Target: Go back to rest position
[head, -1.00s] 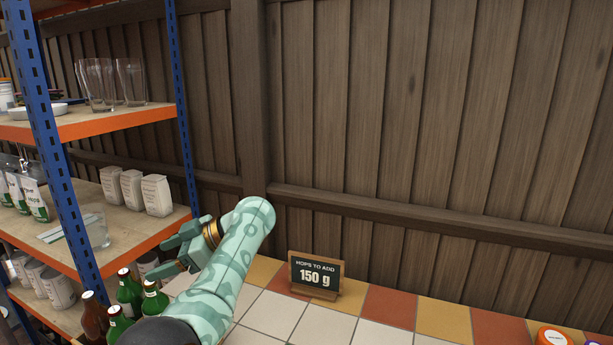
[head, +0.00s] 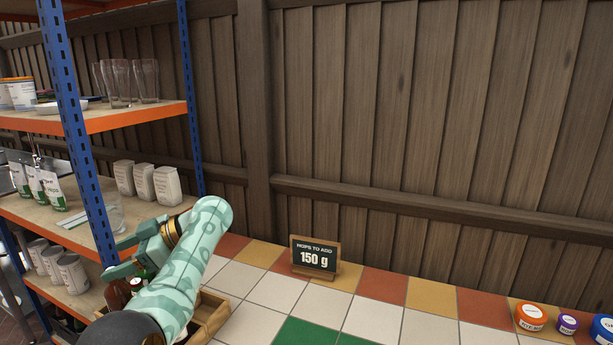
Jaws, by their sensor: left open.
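My left gripper (head: 122,256) is in the head view at lower left, at the end of my green patterned arm. Its two fingers point left and stand apart, with nothing seen between them. It is in front of the blue-and-orange shelf rack (head: 75,150) and above the bottles in a wooden crate (head: 210,318). The arm hides most of the crate and bottles. My right gripper is not in view.
A small sign (head: 315,257) reading "HOPS TO ADD 150 g" stands on the tiled counter. An orange-lidded jar (head: 531,316), a purple-lidded jar (head: 567,323) and a blue-lidded jar (head: 603,327) stand at right. White packets (head: 167,186) and glasses (head: 146,80) sit on the shelves. The middle counter is clear.

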